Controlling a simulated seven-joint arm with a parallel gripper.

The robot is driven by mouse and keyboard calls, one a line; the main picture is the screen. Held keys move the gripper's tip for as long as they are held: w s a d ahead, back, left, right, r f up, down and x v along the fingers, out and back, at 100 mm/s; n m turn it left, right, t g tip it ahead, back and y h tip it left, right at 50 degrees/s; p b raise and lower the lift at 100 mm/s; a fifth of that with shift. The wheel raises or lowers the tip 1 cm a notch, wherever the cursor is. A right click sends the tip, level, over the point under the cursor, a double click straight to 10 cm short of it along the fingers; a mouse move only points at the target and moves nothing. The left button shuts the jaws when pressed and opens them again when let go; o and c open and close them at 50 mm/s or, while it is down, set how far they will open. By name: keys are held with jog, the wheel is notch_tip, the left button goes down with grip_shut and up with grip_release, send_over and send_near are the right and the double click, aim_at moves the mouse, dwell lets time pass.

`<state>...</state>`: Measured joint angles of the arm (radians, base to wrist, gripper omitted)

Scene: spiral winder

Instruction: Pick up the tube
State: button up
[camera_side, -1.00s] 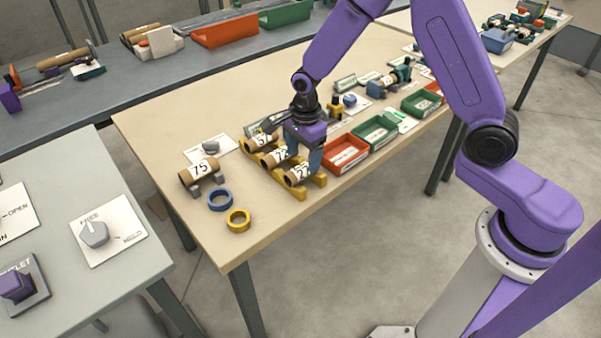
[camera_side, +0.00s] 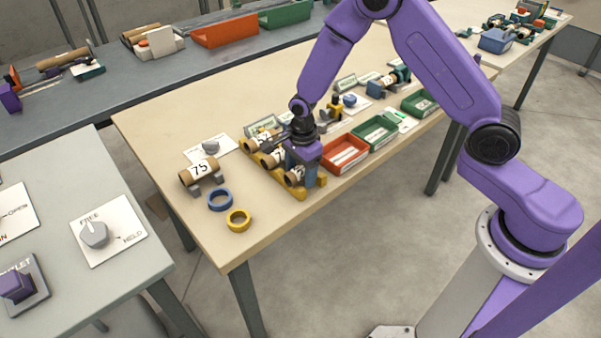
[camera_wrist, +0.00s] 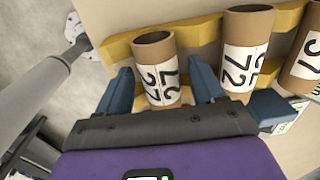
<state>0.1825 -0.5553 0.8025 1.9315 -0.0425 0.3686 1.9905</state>
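Brown cardboard tubes with white number labels lie in a row on a yellow rack (camera_side: 290,188) on the wooden table. The nearest tube (camera_wrist: 157,66), whose label appears to read 27, is between the two blue fingers of my gripper (camera_wrist: 161,72) in the wrist view. A gap shows on each side, so the gripper is open around the tube. In the side view my gripper (camera_side: 304,168) is low over the near end of the rack and hides much of this tube (camera_side: 293,177). The tube labelled 72 (camera_wrist: 247,45) lies beside it, just right of the right finger.
A tube labelled 75 (camera_side: 199,171) rests on a grey stand to the left. A blue ring (camera_side: 220,199) and a yellow ring (camera_side: 238,220) lie on the table. A red bin (camera_side: 345,153) and a green bin (camera_side: 375,132) are close on the right.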

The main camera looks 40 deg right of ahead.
jog(key=c, duration=0.9)
jog(key=shift+r, duration=0.1)
